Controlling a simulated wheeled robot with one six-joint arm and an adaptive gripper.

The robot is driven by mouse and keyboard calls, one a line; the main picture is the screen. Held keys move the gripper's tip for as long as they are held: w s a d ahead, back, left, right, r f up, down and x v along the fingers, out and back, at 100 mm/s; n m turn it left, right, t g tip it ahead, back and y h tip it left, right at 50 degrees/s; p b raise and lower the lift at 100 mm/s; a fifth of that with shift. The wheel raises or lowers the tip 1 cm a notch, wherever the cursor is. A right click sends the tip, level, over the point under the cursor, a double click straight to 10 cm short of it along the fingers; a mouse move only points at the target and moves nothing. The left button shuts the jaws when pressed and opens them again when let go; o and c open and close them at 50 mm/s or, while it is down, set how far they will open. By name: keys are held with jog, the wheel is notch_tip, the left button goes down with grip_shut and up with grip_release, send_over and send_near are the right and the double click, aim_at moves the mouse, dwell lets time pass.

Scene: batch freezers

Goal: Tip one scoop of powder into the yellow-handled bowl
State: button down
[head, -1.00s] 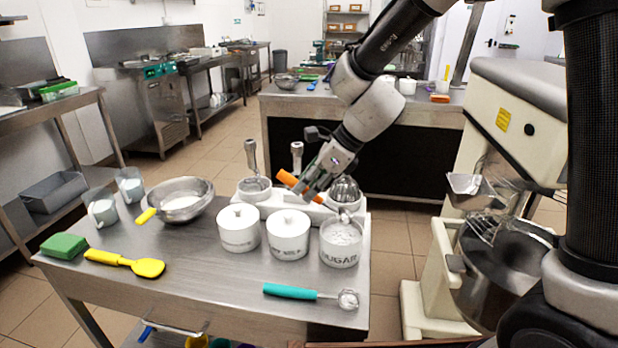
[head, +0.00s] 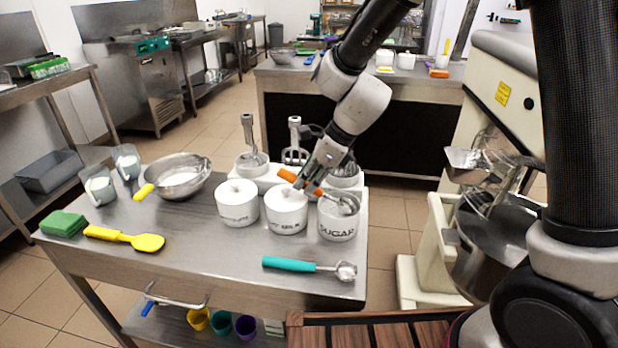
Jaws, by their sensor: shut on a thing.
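The yellow-handled bowl (head: 196,186) is a metal bowl at the back left of the steel table, with white content inside and its yellow handle (head: 144,192) pointing front-left. My gripper (head: 308,182) is shut on the orange handle of a metal scoop (head: 347,206). The scoop's head is at the mouth of the open white SUGAR canister (head: 338,230), at the table's right side. I cannot tell whether the head touches the powder or how much it holds. My gripper is just above and behind the lidded white canister to the left.
Two lidded white canisters (head: 238,208) (head: 287,218) stand left of the sugar. A teal-handled scoop (head: 290,263), yellow spatula (head: 124,237), green sponge (head: 63,224) and two clear jugs (head: 98,190) (head: 127,162) lie or stand around. The table's centre-left is clear.

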jog(key=shift+w+d+r, duration=0.1)
jog(key=shift+d+r, duration=0.1)
jog(key=shift+r, duration=0.3)
jog(key=shift+a+r, duration=0.2)
jog(key=shift+r, duration=1.4)
jog(key=shift+a, duration=0.2)
jog(key=shift+a+r+h, duration=0.1)
jog(key=shift+a+h, duration=0.2)
jog(key=shift+h, duration=0.3)
jog(key=shift+w+a+r+g+h, duration=0.1)
jog(key=shift+w+a+g+h, duration=0.15)
jog(key=shift+h, duration=0.4)
jog(key=shift+a+r+g+h, duration=0.15)
jog(key=shift+a+h, duration=0.15)
jog(key=shift+h, duration=0.35)
jog(key=shift+f, duration=0.15)
